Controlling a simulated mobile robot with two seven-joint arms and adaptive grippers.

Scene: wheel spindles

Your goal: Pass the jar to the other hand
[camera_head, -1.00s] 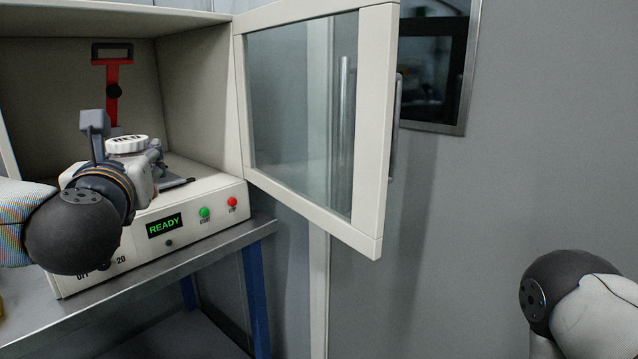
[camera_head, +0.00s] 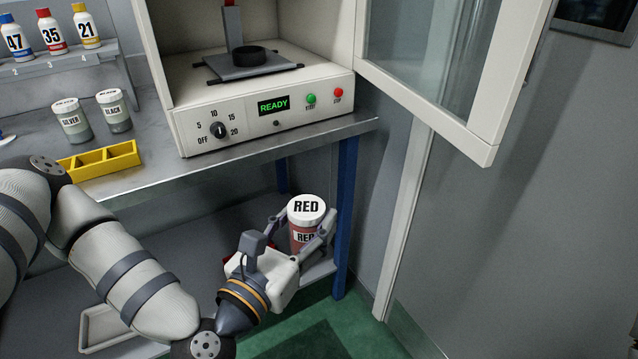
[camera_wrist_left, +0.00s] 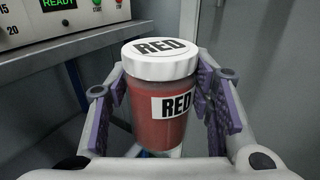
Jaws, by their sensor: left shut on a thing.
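A jar (camera_head: 306,212) with a white lid marked RED and red contents is held upright by my left gripper (camera_head: 303,238). The left gripper's fingers are shut on the jar's sides, in front of the table and below its top. In the left wrist view the jar (camera_wrist_left: 160,110) stands between the two purple-padded fingers, its RED label facing the camera. My right gripper is not in view.
An open-doored cabinet with a READY panel (camera_head: 272,106) stands on the metal table (camera_head: 150,182). The open door (camera_head: 440,75) juts out at right.

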